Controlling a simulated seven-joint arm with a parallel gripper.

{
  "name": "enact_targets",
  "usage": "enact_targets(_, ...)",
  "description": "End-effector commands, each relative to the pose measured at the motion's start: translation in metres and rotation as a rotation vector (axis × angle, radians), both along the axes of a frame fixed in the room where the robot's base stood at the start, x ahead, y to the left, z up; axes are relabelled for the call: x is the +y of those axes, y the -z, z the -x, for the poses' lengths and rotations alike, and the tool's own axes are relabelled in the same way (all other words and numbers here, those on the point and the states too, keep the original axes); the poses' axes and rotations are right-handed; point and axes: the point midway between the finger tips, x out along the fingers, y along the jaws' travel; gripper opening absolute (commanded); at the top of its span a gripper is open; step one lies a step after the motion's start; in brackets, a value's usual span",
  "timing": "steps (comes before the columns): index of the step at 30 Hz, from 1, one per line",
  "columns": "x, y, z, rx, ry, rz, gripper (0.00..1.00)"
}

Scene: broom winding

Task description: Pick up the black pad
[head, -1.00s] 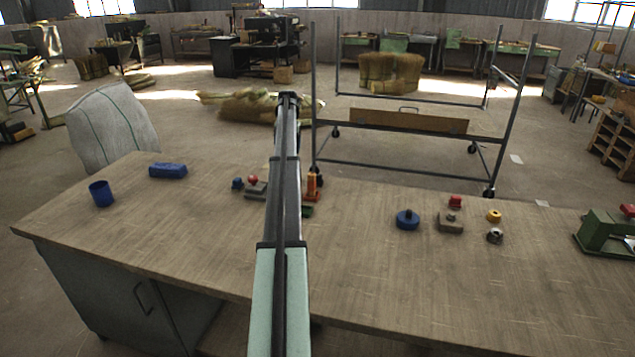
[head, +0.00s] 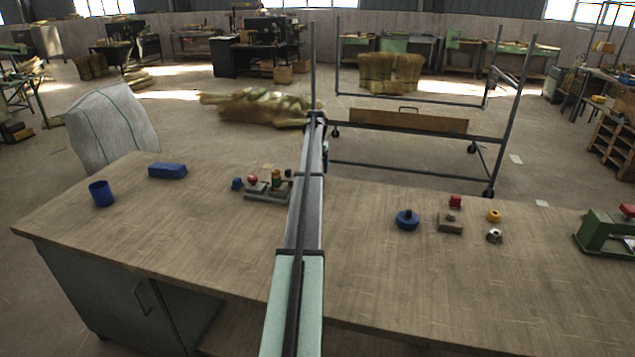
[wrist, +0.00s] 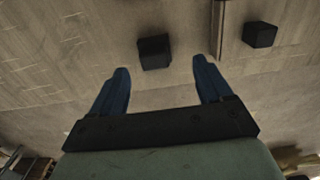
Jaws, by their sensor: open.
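In the wrist view my gripper (wrist: 160,66) is open, its two blue fingers spread apart with nothing between them. A black block (wrist: 154,52) lies on the wooden surface just beyond the fingertips, roughly in line with the gap. A second black block (wrist: 260,34) lies farther right, outside the fingers. I cannot tell for sure which one is the black pad. In the head view my arm hides the gripper, and the black blocks cannot be clearly picked out there.
The wooden bench (head: 190,230) carries a blue cup (head: 101,193) and a blue box (head: 168,170) on the left. Small coloured parts on a grey base (head: 268,192) stand beside my arm. A blue round part (head: 407,220) and a green machine (head: 604,233) are to the right.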

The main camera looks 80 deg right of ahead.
Motion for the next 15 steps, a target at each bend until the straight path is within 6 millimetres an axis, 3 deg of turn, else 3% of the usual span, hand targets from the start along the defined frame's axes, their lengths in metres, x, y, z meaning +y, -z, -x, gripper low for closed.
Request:
enact_targets(8,0.001,0.016,0.003,0.0,0.0,-0.001,0.79)
enact_targets(15,0.001,0.047,0.008,0.0,0.0,-0.001,0.79)
